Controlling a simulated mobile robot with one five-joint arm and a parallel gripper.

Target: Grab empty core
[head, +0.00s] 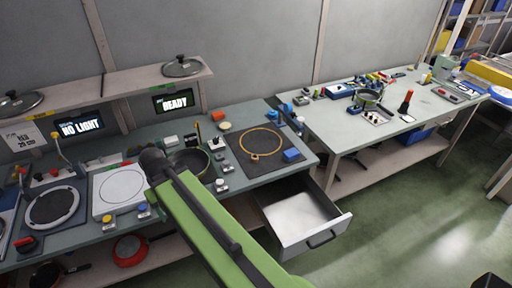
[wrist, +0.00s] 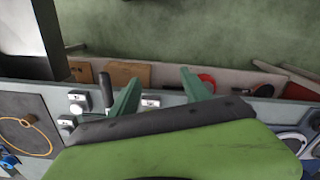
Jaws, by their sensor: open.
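My gripper (wrist: 160,84) is open in the wrist view, its two green fingers spread apart with nothing held between them. It is over the front edge of the workbench, with the lower shelf below. A dark upright handle (wrist: 105,92) stands beside the left finger. In the head view, my green arm reaches over the bench, and its dark end covers part of a dark pan (head: 190,160). I cannot tell which thing is the empty core.
A drawer (head: 303,212) stands open at the bench's right front. A dark mat (head: 240,152) holds an orange ring (head: 260,141). A white square plate (head: 122,188) lies left of my arm. A second table (head: 400,135) with several small items stands right. Green floor is clear.

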